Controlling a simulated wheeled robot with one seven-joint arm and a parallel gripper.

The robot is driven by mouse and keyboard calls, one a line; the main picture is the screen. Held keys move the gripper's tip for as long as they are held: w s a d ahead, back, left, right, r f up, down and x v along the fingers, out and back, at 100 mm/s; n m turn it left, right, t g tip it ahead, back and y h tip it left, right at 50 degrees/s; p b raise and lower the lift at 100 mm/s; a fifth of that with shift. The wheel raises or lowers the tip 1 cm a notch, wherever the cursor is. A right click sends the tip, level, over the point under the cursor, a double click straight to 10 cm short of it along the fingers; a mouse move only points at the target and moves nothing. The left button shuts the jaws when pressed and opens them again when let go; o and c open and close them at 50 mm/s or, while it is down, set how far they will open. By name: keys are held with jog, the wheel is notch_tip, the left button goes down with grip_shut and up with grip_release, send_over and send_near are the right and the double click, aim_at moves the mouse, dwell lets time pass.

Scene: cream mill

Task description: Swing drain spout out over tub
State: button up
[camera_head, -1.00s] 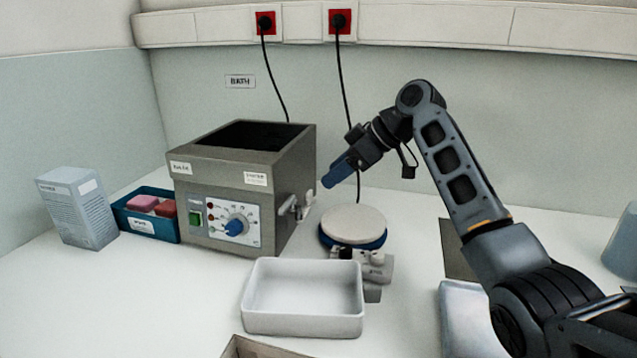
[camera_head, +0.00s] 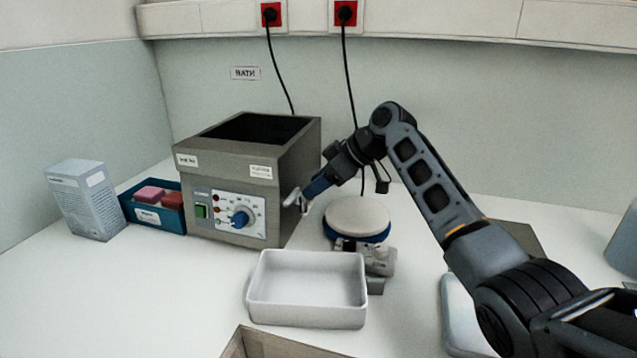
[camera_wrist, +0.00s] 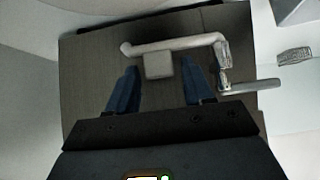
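The grey-brown bath (camera_head: 225,165) has a pale drain spout (camera_head: 292,198) on its right side wall. In the wrist view the spout (camera_wrist: 175,44) is a bent pipe running along the wall, with a small grey block beside it and a lever (camera_wrist: 250,87) at the right. The white tub (camera_head: 305,317) stands empty on the table, in front of the bath's right corner. My gripper (camera_head: 308,192) is at the bath's side, close to the spout. In the wrist view its two blue fingers are apart, with only the block showing between their tips. I cannot tell whether they touch anything.
A round pale disc on a blue base (camera_head: 357,218) stands right of the bath, under my arm. A blue box (camera_head: 158,216) with pink and red blocks and a grey carton (camera_head: 84,203) stand at the left. A brown box (camera_head: 262,343) lies at the front edge.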

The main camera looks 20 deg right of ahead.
grip_shut()
dwell(0.6)
